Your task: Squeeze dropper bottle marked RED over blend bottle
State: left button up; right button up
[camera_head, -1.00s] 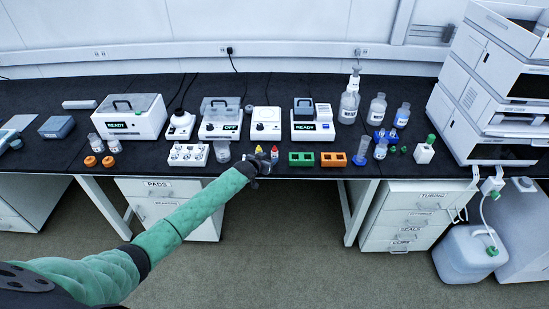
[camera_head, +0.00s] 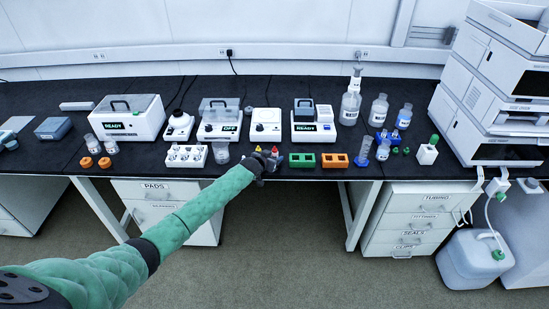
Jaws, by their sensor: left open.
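A small dropper bottle with a red tip (camera_head: 275,150) stands near the front edge of the black bench, mostly hidden behind my gripper. A second one with a yellow tip (camera_head: 259,148) stands just to its left. My left gripper (camera_head: 270,160) is open right in front of these two; whether its fingers touch the red-tipped bottle I cannot tell. No marking is readable on either bottle. I cannot tell which container is the blend bottle. My right gripper is not in view.
A clear beaker (camera_head: 221,153) and a white vial rack (camera_head: 187,156) stand left of the gripper. A green block (camera_head: 303,160) and an orange block (camera_head: 334,160) lie to its right. Instruments line the bench behind, including a hotplate (camera_head: 266,125).

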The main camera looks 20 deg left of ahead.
aim_at(274, 150)
pick_arm(q)
jog(key=shift+c, duration=0.3)
jog(key=c, duration=0.3)
jog(key=shift+c, duration=0.2)
jog(key=shift+r+p, duration=1.35)
jog(key=shift+r, duration=0.65)
